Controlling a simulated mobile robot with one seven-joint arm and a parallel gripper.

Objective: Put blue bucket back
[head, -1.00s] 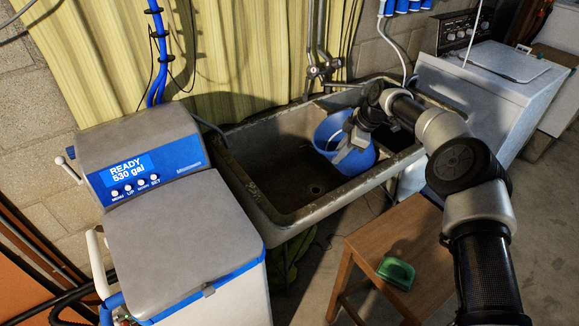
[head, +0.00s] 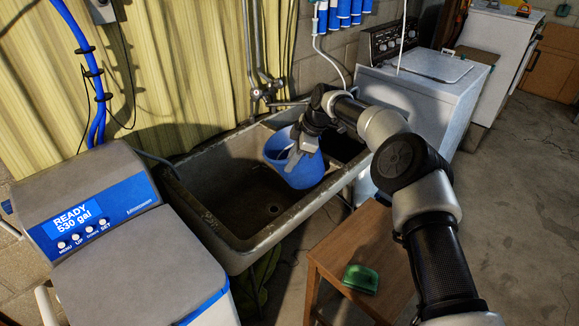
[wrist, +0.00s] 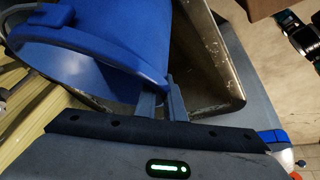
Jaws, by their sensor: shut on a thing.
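The blue bucket (head: 300,169) is in the sink area in the head view, a little above or against the divider between the basins; I cannot tell whether it touches the sink. It is slightly tilted. My gripper (head: 295,158) reaches down to its near-left rim and is shut on it. In the wrist view the bucket (wrist: 105,45) fills the upper left, and the fingers of my gripper (wrist: 163,100) meet at its wall. The fingertips are partly hidden by the bucket.
The stone double sink (head: 232,165) stands below the curtain, with a faucet (head: 264,93) at its back. The water softener (head: 130,265) is at left. A wooden stool (head: 345,250) holding a green item (head: 361,278) stands in front. A white washer (head: 440,95) is at right. Floor at far right is clear.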

